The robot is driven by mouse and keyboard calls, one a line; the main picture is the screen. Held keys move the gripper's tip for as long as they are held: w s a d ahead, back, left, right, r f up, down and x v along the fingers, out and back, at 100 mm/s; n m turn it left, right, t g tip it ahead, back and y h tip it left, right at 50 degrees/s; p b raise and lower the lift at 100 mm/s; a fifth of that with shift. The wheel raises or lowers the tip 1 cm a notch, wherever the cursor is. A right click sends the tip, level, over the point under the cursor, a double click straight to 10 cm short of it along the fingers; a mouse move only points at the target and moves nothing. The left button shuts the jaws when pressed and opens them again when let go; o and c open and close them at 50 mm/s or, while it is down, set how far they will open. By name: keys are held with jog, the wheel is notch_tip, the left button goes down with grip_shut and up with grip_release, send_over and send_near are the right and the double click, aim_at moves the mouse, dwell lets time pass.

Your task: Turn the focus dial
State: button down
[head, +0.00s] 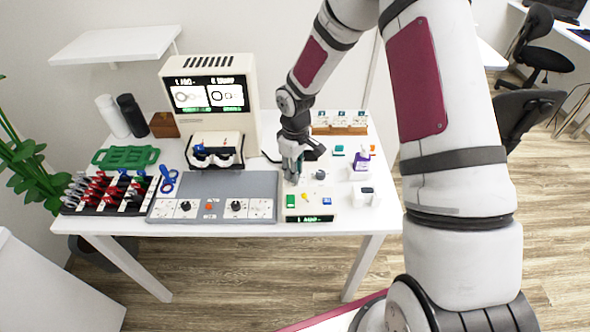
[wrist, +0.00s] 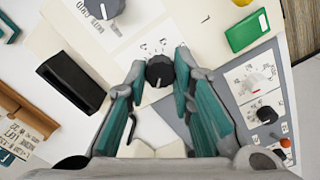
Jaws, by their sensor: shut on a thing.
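A black dial (wrist: 158,72) with a pale pointer mark sits on a white plate with printed scale marks, on the cream console (head: 312,208). My gripper (wrist: 161,68) has its teal fingers on both sides of this dial and is shut on it. In the head view my gripper (head: 292,177) points down at the left part of the cream console, and the gripped dial is hidden there. A second, larger grey dial (wrist: 103,8) shows at the top of the wrist view, apart from my fingers. I cannot read which dial is labelled focus.
A green button (head: 290,201) is near the console's front. The grey panel (head: 222,187) with black knobs lies to the left. Behind stand a cream monitor (head: 208,64) and a black-and-white viewer (head: 215,145). A white block (head: 366,197) stands at right.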

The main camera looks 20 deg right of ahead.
jog(key=c, duration=1.4)
grip_release()
jog(key=shift+o, duration=0.2)
notch_tip(320, 180, up, 12)
